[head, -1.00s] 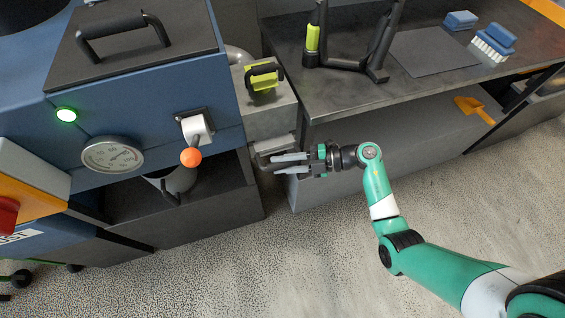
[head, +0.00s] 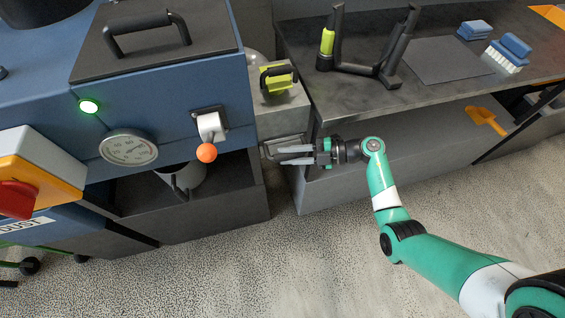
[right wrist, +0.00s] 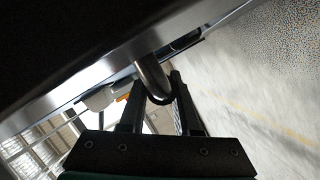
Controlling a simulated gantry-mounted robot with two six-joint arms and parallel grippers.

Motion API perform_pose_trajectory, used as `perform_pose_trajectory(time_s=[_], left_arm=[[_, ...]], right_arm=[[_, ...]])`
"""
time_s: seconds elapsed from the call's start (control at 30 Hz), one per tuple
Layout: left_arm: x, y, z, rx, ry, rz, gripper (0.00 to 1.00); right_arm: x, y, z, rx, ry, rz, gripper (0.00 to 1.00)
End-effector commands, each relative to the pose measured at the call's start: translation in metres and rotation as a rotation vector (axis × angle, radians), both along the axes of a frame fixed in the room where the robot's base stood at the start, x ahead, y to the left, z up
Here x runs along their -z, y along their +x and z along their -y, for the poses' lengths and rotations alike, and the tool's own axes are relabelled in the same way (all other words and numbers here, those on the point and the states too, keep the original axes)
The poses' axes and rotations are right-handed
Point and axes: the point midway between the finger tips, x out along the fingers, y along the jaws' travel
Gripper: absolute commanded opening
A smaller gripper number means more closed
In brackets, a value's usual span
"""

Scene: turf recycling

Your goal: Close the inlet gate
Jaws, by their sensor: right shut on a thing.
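The inlet gate looks to be the grey metal plate (head: 287,142) low on the grey inlet box (head: 284,118), at the right side of the blue machine. Its handle shows in the right wrist view as a curved metal bar (right wrist: 150,74). My right gripper (head: 284,155) is at the gate's front, with its two fingers on either side of that bar and shut on it. The fingers partly hide the handle in the head view, and I cannot tell how far the plate stands out. My left gripper is not in view.
An orange-knobbed lever (head: 207,152) and a gauge (head: 128,148) are on the blue machine (head: 170,95). A yellow-green block with a black handle (head: 279,75) sits on the inlet box. A dark bench (head: 360,100) stands close to my right arm. The floor in front is open.

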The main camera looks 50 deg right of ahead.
Motion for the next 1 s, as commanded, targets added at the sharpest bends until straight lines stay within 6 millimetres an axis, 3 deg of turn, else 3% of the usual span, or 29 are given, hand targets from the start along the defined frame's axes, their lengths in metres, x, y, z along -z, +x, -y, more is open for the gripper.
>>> perform_pose_trajectory(time_s=[0.07,0.1,0.27,0.67,1.0], left_arm=[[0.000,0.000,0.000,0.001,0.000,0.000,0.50],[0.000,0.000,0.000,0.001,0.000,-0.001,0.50],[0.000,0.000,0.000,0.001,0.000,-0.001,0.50],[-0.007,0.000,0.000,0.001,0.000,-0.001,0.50],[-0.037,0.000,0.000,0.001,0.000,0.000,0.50]], right_arm=[[0.000,0.000,-0.002,-0.004,-0.003,0.002,0.00],[0.000,0.000,-0.002,-0.004,-0.003,0.002,0.35],[0.000,0.000,-0.002,-0.004,-0.003,0.002,0.61],[-0.005,-0.008,0.006,-0.002,-0.001,0.000,0.61],[-0.023,-0.067,0.051,0.002,-0.001,0.001,0.61]])
